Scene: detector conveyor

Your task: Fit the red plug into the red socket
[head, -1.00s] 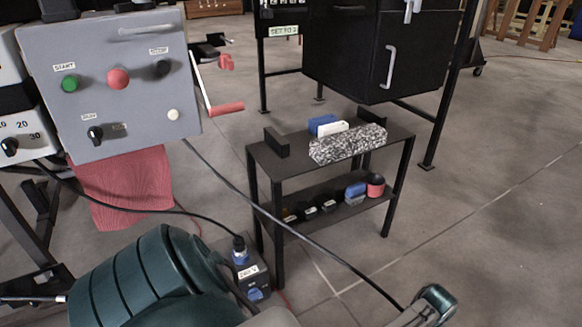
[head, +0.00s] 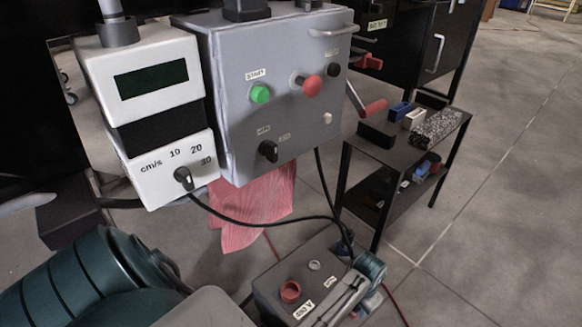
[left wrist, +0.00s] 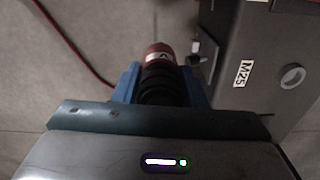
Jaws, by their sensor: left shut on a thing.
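The red socket (head: 290,291) is a round red ring on top of a dark grey power box (head: 268,272) on the floor, at the bottom of the head view. My left gripper (head: 370,300) is just right of this box. In the left wrist view its blue fingers (left wrist: 160,88) are shut on the black ribbed body of the red plug (left wrist: 157,52), whose red end points away from the gripper. The plug is beside the box, apart from the socket. In the head view the plug is mostly hidden by the gripper. My right gripper is not in view.
A grey control box (head: 225,75) with START button and a white speed box (head: 150,105) stand behind the power box. Black cables (head: 275,223) hang near the power box. A low black shelf (head: 392,160) stands at the back right. Floor at right is clear.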

